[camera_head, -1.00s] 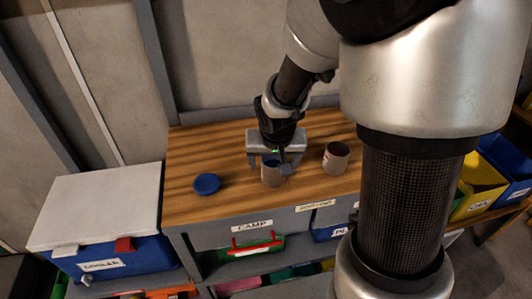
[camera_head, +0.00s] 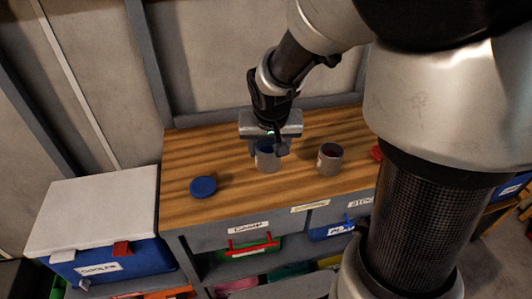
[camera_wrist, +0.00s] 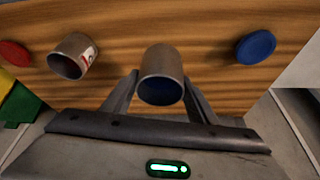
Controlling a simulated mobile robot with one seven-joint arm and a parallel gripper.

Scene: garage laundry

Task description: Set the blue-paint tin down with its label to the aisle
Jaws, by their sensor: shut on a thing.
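The blue-paint tin (camera_head: 267,161) is a grey, open tin with dark blue inside. My gripper (camera_head: 268,148) is shut on it, with one finger on each side. In the wrist view the tin (camera_wrist: 162,62) sits between the fingers of my gripper (camera_wrist: 160,80), its open end toward the camera. No label shows on the sides in view; it is hidden. The tin is over the wooden bench top (camera_head: 240,201); I cannot tell whether it touches the wood.
A second tin (camera_head: 330,160), dark red inside, stands to the right; its red-and-white label shows in the wrist view (camera_wrist: 89,56). A blue lid (camera_head: 203,187) lies left, a red lid (camera_head: 376,153) right. A white-lidded cooler (camera_head: 95,210) stands beside the bench. The bench's front-middle is clear.

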